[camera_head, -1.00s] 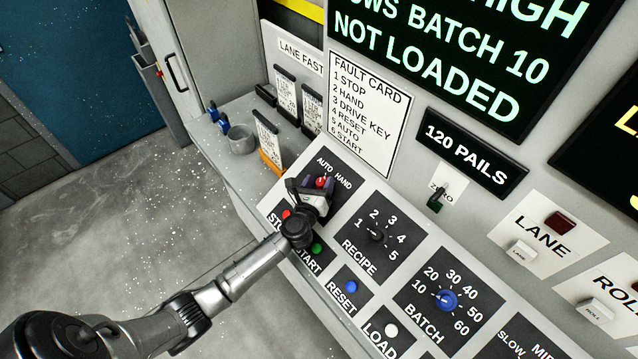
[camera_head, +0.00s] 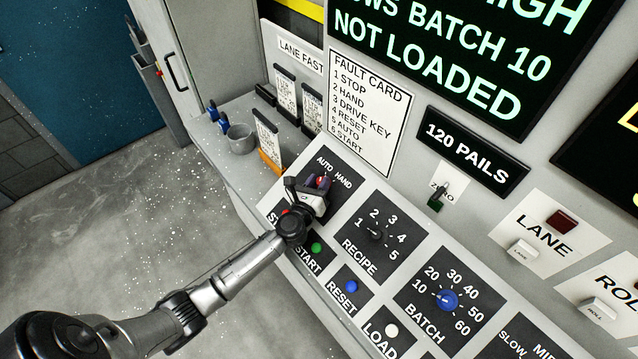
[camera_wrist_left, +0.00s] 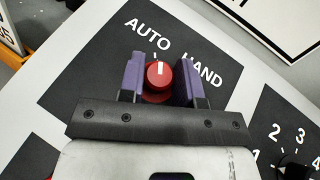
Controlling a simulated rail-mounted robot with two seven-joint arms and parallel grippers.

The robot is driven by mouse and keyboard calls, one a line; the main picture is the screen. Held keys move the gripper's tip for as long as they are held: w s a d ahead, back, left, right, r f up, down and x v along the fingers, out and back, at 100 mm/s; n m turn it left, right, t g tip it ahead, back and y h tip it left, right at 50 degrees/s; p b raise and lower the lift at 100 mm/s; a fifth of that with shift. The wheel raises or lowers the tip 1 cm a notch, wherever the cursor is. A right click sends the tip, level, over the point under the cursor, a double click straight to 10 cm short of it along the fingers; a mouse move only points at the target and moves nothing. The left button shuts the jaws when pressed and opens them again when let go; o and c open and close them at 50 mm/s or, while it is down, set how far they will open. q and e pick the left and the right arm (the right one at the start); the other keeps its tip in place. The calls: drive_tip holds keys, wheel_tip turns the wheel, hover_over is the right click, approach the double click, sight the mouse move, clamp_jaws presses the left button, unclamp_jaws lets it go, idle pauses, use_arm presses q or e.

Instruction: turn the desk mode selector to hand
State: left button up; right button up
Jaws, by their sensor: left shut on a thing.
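The desk mode selector (camera_wrist_left: 157,79) is a red knob with a white mark, on a dark plate lettered AUTO and HAND. In the wrist view its mark points up the picture, to the AUTO side. In the head view only a bit of its red top (camera_head: 322,181) shows between the fingers. My left gripper (camera_head: 319,182) reaches over the plate from the lower left. Its purple-padded fingers (camera_wrist_left: 159,78) stand on either side of the knob, shut on it. My right gripper is in neither view.
Close by are the green START button (camera_head: 316,248), the blue RESET button (camera_head: 351,286) and the RECIPE knob (camera_head: 376,234). The blue BATCH knob (camera_head: 447,299) lies to the right. A fault card (camera_head: 368,115) is on the upright panel, and a grey cup (camera_head: 240,139) stands at the desk's left.

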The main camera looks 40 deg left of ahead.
use_arm(q)
drive_tip(key=m+h+b, duration=0.1)
drive_tip(key=m+h, duration=0.1)
drive_tip(key=m+t+h+b, duration=0.1)
drive_tip(key=m+h, duration=0.1)
drive_tip(key=shift+a+f+m+h, duration=0.2)
drive_tip(key=shift+m+h, duration=0.2)
drive_tip(key=m+h+b, duration=0.3)
drive_tip(key=m+g+h+b, duration=0.1)
drive_tip(key=m+h+b, duration=0.2)
drive_tip(key=m+h, duration=0.1)
drive_tip(key=shift+a+g+h, duration=0.15)
drive_tip(key=shift+g+h, duration=0.15)
drive_tip(key=shift+w+r+m+g+h+b, duration=0.15)
drive_tip(key=shift+m+g+h+b, duration=1.45)
drive_tip(key=shift+m+h, duration=0.8)
drive_tip(key=shift+m+g, duration=0.4)
drive_tip(key=shift+m, duration=0.2)
drive_tip(key=o, duration=0.9)
drive_tip(key=shift+o, duration=0.2)
